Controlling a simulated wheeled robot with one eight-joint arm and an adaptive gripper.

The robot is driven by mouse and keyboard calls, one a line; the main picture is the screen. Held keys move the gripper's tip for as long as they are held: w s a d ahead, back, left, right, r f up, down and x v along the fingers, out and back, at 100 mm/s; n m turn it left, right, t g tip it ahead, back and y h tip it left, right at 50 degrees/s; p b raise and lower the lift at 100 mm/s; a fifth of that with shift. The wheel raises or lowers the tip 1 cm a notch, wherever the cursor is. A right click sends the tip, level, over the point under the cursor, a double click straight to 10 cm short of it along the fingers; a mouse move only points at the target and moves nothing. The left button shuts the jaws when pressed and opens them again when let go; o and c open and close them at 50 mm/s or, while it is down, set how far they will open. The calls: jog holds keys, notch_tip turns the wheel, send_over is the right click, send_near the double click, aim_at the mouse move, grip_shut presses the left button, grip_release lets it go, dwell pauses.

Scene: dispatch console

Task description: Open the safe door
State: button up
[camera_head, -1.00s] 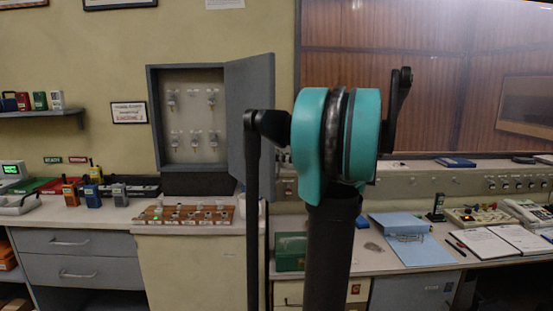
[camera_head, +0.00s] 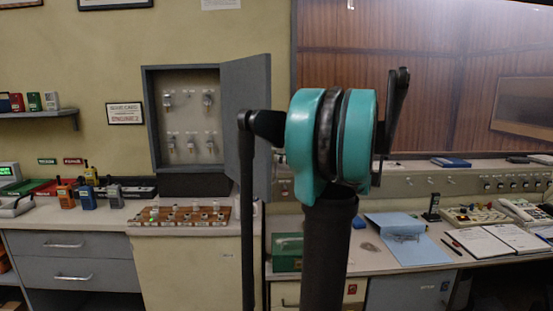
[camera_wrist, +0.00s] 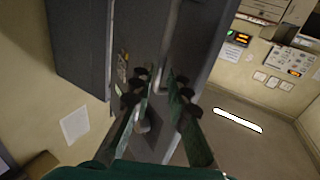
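My gripper (camera_wrist: 158,92) shows in the wrist view with its two dark fingers apart. A tall dark grey metal body with a panel (camera_wrist: 203,40) fills the middle of that view. A pale upright bar or edge (camera_wrist: 171,35) lies beyond the fingertips, roughly in line with the gap; I cannot tell whether they touch. I cannot tell for sure which grey panel is the safe door. In the head view, my gripper is hidden behind or outside my arm. A grey wall cabinet (camera_head: 148,118) there has its door (camera_head: 246,120) swung open, with keys inside.
A counter (camera_head: 90,222) holds handheld radios (camera_head: 88,196) and a wooden switch panel (camera_head: 180,214). A green box (camera_head: 288,252) sits below, right of it. A desk with a blue folder (camera_head: 408,240) and papers (camera_head: 480,245) is at right. Wall panels (camera_wrist: 240,38) show in the wrist view.

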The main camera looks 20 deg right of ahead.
jog(key=v, duration=0.8)
jog(key=shift+s+d, duration=0.25)
jog(key=shift+s, duration=0.1)
